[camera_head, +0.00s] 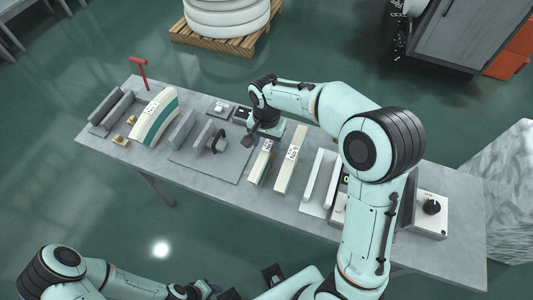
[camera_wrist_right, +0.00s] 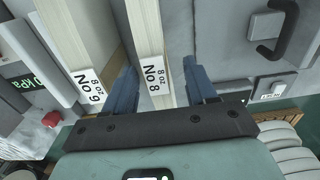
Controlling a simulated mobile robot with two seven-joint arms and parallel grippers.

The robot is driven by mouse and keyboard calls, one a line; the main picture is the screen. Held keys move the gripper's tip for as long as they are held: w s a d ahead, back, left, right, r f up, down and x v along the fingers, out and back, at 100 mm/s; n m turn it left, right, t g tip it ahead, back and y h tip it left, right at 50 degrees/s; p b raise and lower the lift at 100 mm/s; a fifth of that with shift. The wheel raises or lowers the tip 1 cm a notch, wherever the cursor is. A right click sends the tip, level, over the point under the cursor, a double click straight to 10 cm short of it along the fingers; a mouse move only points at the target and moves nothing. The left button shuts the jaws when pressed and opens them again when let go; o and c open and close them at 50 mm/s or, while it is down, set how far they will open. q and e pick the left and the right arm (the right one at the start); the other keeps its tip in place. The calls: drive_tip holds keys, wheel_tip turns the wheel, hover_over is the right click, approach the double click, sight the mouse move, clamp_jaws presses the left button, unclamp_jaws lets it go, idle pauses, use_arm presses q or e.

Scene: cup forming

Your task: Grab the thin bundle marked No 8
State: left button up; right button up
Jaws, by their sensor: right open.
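The No 8 bundle (camera_head: 259,165) is a thin cream bar with a green lower edge, lying lengthwise on the grey table. In the right wrist view the No 8 bundle (camera_wrist_right: 148,35) runs between the two fingers, its label facing the camera. My right gripper (camera_head: 248,143) is open at the bundle's far end; its fingers (camera_wrist_right: 161,72) stand either side of the bar with gaps showing. The wider No 9 bundle (camera_head: 290,165) lies beside it, left in the wrist view (camera_wrist_right: 72,35). My left arm is low in the head view; its jaws are unclear.
A grey plate (camera_head: 215,170) with a black-handled fixture lies left of the bundles. Pale rails (camera_head: 318,185) stand to the right. A green-and-white curved piece (camera_head: 153,118) and a red-topped post (camera_head: 140,68) are at the table's left. A control box (camera_head: 431,212) is at right.

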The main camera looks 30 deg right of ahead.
clamp_jaws()
drive_tip(key=shift+r, duration=0.1)
idle(1.2)
